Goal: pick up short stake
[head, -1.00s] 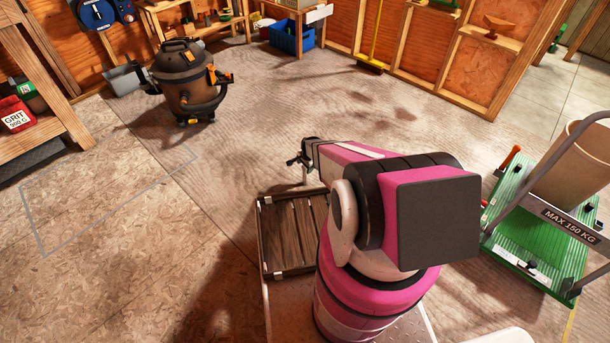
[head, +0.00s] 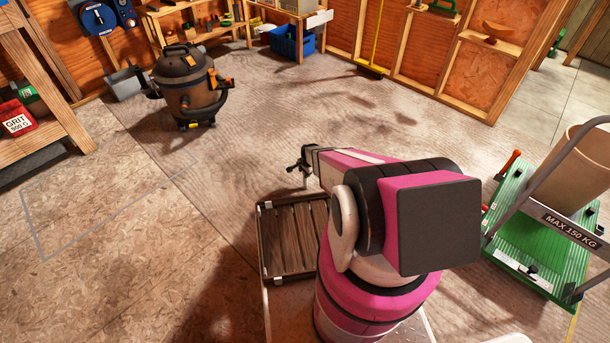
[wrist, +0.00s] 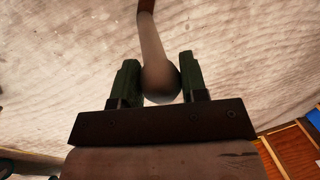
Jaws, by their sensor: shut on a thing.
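My gripper (head: 301,168) is at the end of my arm, above the floor by the far edge of a dark slatted tray. In the wrist view my gripper (wrist: 160,82) has its two green fingers on either side of a smooth, pale thing with a rounded near end. I take it to be the short stake (wrist: 151,45). It narrows and turns brown towards the top edge of the picture, where it is cut off. In the head view a thin, pale piece of the stake (head: 306,181) hangs below the fingers.
The dark slatted tray (head: 262,240) lies just in front of me. A green cart (head: 530,240) with a tan bin (head: 575,170) stands at the right. A shop vacuum (head: 188,85) stands at the back left. The floor beyond my gripper is clear.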

